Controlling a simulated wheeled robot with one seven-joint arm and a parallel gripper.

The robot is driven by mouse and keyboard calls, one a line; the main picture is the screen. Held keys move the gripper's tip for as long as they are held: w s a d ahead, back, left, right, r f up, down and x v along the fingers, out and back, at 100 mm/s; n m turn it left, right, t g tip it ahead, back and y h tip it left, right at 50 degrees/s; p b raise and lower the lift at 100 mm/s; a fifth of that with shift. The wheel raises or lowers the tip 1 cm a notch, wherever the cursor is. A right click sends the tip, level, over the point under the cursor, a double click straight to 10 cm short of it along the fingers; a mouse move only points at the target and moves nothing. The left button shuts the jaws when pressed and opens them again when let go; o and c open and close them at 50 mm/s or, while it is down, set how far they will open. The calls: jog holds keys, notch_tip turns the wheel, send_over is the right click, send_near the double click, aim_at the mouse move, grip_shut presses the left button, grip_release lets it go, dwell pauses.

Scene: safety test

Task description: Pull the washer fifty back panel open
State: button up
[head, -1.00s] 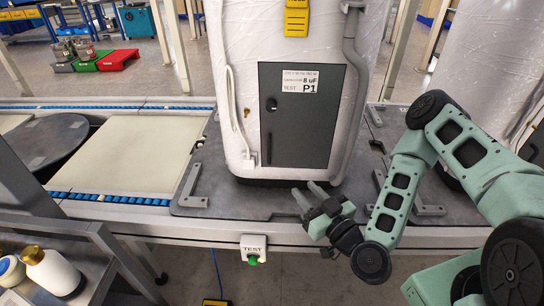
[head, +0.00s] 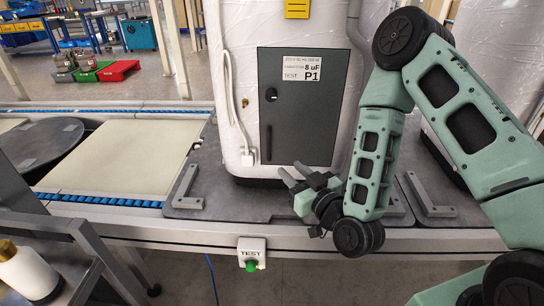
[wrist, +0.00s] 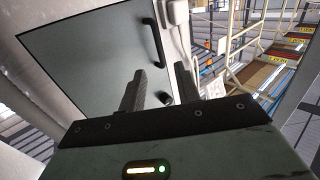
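The back panel (head: 302,115) is a dark grey door on the white washer (head: 237,60), with a label marked P1 at its upper right. It looks closed. A dark round knob and a thin upright handle (head: 269,142) are at its left side. In the wrist view, the panel (wrist: 85,60) fills the left, with its black bar handle (wrist: 154,44) beyond the fingertips. A dark round knob (wrist: 165,98) shows between the fingers. My gripper (head: 292,176) is open and empty, low in front of the panel's bottom edge, apart from the handle.
The washer stands on a grey plate with metal brackets (head: 187,187) on a conveyor. A TEST box with a green button (head: 251,254) is on the conveyor's front edge. A pipe (head: 358,45) runs down the washer's right side. A second wrapped unit stands behind my arm.

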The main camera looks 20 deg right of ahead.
jog(key=x, duration=1)
jog(key=shift+w, duration=0.3)
jog(key=shift+r, duration=0.1)
grip_shut()
